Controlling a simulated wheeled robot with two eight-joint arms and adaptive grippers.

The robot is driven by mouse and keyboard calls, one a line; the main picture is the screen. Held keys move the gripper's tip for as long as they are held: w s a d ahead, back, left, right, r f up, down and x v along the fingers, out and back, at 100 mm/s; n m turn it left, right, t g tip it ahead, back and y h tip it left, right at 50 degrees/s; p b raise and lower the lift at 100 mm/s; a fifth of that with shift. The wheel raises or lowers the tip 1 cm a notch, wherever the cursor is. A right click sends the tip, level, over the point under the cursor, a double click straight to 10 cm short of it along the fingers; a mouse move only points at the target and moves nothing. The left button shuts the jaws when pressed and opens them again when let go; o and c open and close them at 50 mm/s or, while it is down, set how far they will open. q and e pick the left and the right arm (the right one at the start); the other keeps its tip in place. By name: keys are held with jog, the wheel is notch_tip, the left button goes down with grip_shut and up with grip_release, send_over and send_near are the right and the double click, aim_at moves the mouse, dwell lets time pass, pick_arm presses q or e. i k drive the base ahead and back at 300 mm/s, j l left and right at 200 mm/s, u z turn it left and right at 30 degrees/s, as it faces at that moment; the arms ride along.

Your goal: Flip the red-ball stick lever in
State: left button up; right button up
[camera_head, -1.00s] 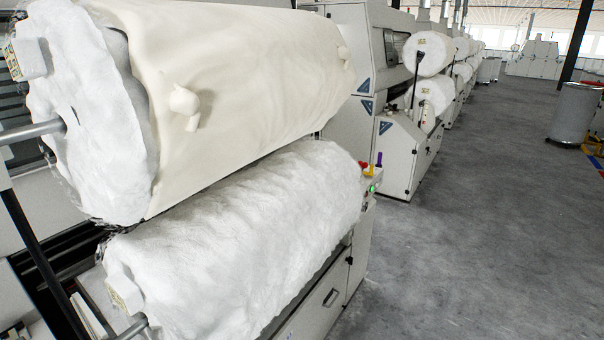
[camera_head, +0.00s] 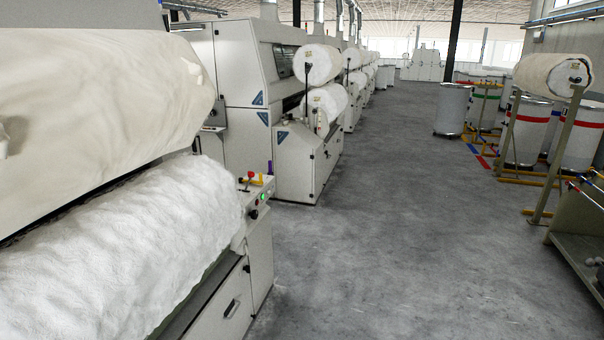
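A small red knob (camera_head: 250,174) shows on the control end of the nearest carding machine (camera_head: 259,245), left of the picture's middle. It is too small to tell whether it is the red-ball stick lever or which way it is set. A yellow piece (camera_head: 259,180) and a purple upright piece (camera_head: 270,167) stand beside it. A green button (camera_head: 264,197) is on the panel face below. Neither of my grippers is in view.
Large white fibre rolls (camera_head: 110,255) fill the left side. A grey floor aisle (camera_head: 400,220) runs clear down the middle. A metal cart (camera_head: 578,245) and a roll on a stand (camera_head: 552,75) are at the right. Cans (camera_head: 452,110) stand farther back.

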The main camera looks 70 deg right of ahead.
aim_at(251, 175)
jog(key=l+z, duration=0.2)
jog(key=z, duration=0.25)
jog(key=i+l+z, duration=0.1)
jog(key=z, duration=0.4)
jog(key=i+l+z, duration=0.1)
jog(key=z, duration=0.35)
jog(key=i+l+z, duration=0.15)
jog(key=z, duration=0.35)
jog(key=i+l, duration=0.2)
jog(key=i, duration=0.2)
jog(key=i+l, duration=0.2)
jog(key=i, duration=0.15)
jog(key=i+l+z, duration=0.1)
jog(key=i+z, duration=0.2)
jog(key=i, duration=0.3)
jog(key=i+z, duration=0.3)
jog(key=i, duration=0.3)
jog(key=i+j+z, duration=0.25)
jog(key=i, duration=0.35)
